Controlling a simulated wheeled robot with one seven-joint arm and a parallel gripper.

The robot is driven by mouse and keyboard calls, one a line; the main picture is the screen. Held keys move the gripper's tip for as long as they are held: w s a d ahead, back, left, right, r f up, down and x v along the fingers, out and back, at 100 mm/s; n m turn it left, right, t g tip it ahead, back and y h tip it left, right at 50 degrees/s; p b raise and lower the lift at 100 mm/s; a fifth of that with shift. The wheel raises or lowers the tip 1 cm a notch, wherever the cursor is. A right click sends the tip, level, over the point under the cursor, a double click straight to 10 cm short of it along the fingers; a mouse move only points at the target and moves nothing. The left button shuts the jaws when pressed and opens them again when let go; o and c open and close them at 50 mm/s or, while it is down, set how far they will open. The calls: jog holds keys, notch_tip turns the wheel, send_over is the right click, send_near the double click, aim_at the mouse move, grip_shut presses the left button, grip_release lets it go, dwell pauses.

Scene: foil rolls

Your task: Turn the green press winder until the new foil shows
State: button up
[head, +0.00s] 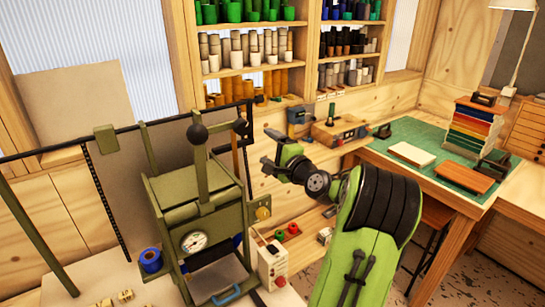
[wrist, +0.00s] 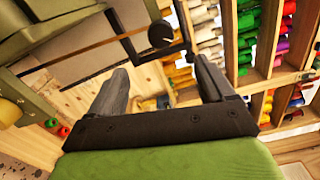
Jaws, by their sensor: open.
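The green press (head: 195,215) stands at the left in the head view, with a round dial on its front. A black knob (head: 240,127) sits on a dark bent crank, apparently the winder, at the press's upper right. In the wrist view the winder knob (wrist: 161,33) and its crank lie ahead of the jaws, apart from them. My gripper (head: 266,147) is to the right of the knob and a little lower. In the wrist view my gripper (wrist: 162,72) has its fingers spread with nothing between them.
A tall lever with a black ball (head: 197,133) rises from the press. A white box with a red button (head: 272,262) stands beside it. Shelves of foil rolls (head: 250,45) are behind. A green-matted bench (head: 410,135) is at the right. A blue roll (head: 151,260) is front left.

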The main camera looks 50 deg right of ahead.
jog(key=shift+s+a, duration=0.2)
jog(key=shift+s, duration=0.5)
jog(key=n+h+b, duration=0.1)
jog(key=n+b, duration=0.7)
jog(key=n, duration=1.2)
send_near(244, 128)
jog(key=shift+g, duration=0.3)
jog(key=x, duration=0.9)
jog(key=shift+w+r, duration=0.25)
jog(key=shift+w, duration=0.05)
